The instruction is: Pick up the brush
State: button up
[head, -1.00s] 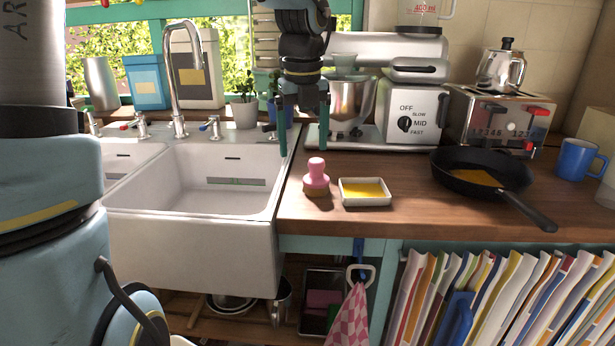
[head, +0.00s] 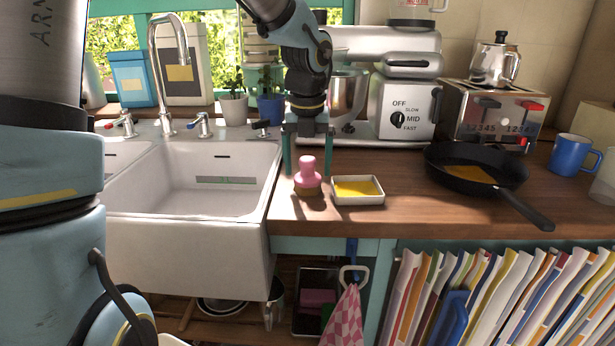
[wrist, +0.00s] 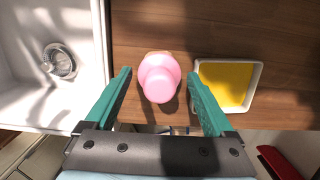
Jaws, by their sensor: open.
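The brush (head: 307,177) has a pink knobbed handle and a brown base. It stands upright on the wooden counter, just right of the sink. In the wrist view the brush (wrist: 159,77) shows from above, its pink top between and slightly beyond the two teal fingers. My gripper (head: 308,165) is open and points down over the brush, with one finger on each side. In the wrist view my gripper (wrist: 160,78) has clear gaps to the brush on both sides, and nothing is held.
A white square dish (head: 358,190) with yellow content sits close to the right of the brush. The white sink (head: 205,180) is on the left. A black pan (head: 480,172) lies further right, and a stand mixer (head: 385,105) stands behind.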

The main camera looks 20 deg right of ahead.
aim_at(308, 158)
notch_tip(308, 158, down, 2)
jog(key=shift+w+d+f, duration=0.1)
jog(key=c, duration=1.3)
notch_tip(308, 158, up, 10)
jog(key=shift+r, duration=0.1)
jog(key=o, duration=1)
jog(key=shift+c, duration=0.2)
jog(key=c, duration=0.6)
